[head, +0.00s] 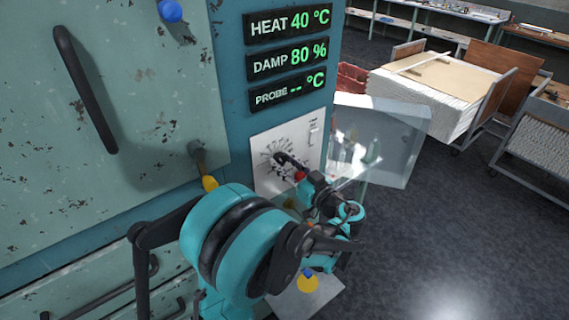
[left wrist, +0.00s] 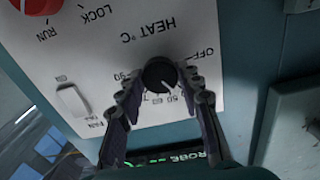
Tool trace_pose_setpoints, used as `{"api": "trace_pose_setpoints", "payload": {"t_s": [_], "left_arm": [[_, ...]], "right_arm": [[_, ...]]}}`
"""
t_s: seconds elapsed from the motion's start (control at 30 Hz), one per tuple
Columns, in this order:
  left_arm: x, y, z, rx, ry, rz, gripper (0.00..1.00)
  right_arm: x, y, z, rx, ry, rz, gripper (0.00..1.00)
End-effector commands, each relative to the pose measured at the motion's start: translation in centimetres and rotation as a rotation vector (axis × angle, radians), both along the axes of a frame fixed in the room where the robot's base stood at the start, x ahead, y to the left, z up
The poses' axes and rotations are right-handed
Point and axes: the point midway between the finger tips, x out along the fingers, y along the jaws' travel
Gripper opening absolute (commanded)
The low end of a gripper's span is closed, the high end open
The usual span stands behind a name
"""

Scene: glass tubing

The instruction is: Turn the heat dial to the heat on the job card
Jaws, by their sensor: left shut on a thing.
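The heat dial (left wrist: 160,74) is a round black knob on a white panel marked "HEAT °C", seen upside down in the left wrist view. Its pale pointer line slants to the lower right, near the 50 side of the scale. My left gripper (left wrist: 160,88) is shut on the dial, one finger on each side, partly covering the scale. In the head view my left gripper (head: 285,160) reaches the white dial panel (head: 268,140), and my arm hides its lower part. The heat display (head: 290,24) reads 40 °C. I cannot make out a readable job card. My right gripper is not in view.
A clear cover (head: 385,140) stands open right of the panel. A red RUN/LOCK knob (left wrist: 38,5) and a white fan switch (left wrist: 73,101) are near the dial. A blue knob (head: 170,10) and a door handle (head: 85,90) are at left. Open floor (head: 450,240) lies at right.

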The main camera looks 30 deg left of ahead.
Motion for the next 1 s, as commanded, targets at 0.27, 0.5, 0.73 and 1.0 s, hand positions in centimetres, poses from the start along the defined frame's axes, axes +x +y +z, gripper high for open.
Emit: {"api": "trace_pose_setpoints", "payload": {"t_s": [0.27, 0.5, 0.73, 1.0], "left_arm": [[0.0, 0.0, -0.1, 0.033, 0.079, 0.000, 0.06], [0.0, 0.0, -0.1, 0.103, 0.248, 0.000, 0.06], [0.0, 0.0, -0.1, 0.182, 0.440, 0.000, 0.06], [0.0, 0.0, -0.1, 0.261, 0.634, 0.000, 0.06]], "right_arm": [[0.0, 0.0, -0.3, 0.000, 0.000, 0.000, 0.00], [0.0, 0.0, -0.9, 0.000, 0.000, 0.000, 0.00], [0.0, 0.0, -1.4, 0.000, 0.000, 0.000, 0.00], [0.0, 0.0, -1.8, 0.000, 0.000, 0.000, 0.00]]}}
